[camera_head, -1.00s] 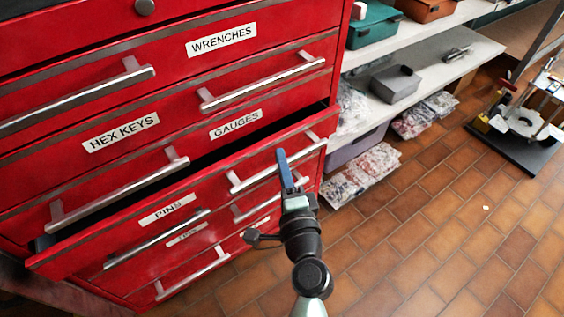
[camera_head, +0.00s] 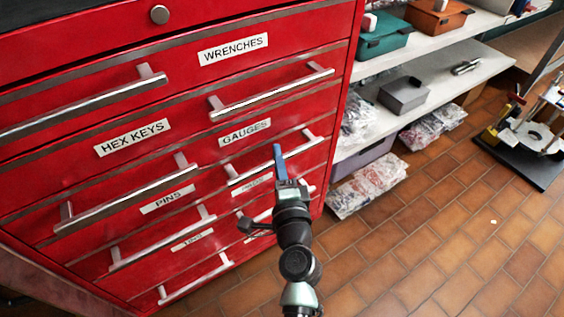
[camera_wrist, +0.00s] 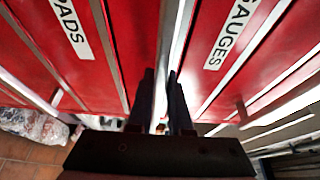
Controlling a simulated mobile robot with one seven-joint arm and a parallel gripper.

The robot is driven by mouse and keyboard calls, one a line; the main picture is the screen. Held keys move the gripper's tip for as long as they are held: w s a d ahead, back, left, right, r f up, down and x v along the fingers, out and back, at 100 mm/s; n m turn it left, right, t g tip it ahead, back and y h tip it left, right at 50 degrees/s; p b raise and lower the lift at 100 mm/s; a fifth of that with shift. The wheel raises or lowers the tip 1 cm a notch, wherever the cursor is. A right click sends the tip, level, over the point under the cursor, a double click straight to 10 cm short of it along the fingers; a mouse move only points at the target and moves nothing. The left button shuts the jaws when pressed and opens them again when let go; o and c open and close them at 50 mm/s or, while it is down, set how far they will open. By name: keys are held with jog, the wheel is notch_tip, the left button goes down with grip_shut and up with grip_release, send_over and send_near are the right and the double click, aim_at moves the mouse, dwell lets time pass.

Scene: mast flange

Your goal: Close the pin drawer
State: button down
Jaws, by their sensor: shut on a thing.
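The pin drawer (camera_head: 215,184), a wide red front with the PINS label (camera_head: 167,200), sits about flush with the cabinet in the head view. No dark gap shows above it. The contact is partly hidden by the fingers.
The red cabinet's other drawers, labelled WRENCHES (camera_head: 233,49), HEX KEYS (camera_head: 132,138) and GAUGES (camera_head: 245,132), look closed. Shelves (camera_head: 430,70) with bins and bagged parts stand at the right. The tiled floor (camera_head: 430,225) in front is mostly free.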

jog(key=shift+a+r, duration=0.1)
jog(key=c, duration=0.8)
grip_release()
jog(key=shift+w, duration=0.15)
jog(key=shift+c, duration=0.2)
jog(key=v, duration=1.3)
